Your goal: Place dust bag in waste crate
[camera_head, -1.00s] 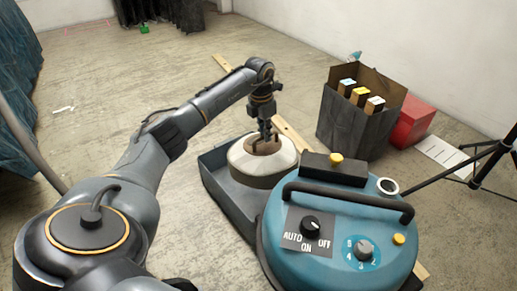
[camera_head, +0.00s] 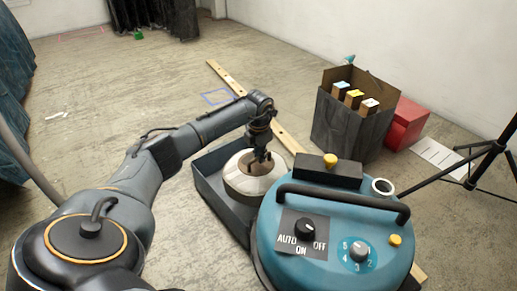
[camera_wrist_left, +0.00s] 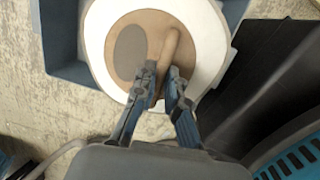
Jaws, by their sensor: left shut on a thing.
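The dust bag (camera_head: 239,184) is a squat white round bag with a brown collar on top. In the left wrist view the dust bag (camera_wrist_left: 96,38) shows its brown collar, a dark oval opening and a raised brown ridge. My left gripper (camera_head: 262,158) points down from above and is shut on this ridge. The waste crate (camera_head: 214,196) is an open blue-grey box, and its rim also shows in the left wrist view (camera_wrist_left: 62,40). The bag is over the crate's opening, low between its walls; whether it touches the bottom is hidden. My right gripper is out of view.
A teal vacuum canister (camera_head: 285,255) with a black handle and dials stands close at the crate's right. Behind are a dark box (camera_head: 345,130) with several cartons, a red box (camera_head: 408,122) and a black tripod (camera_head: 490,150). Floor left of the crate is clear.

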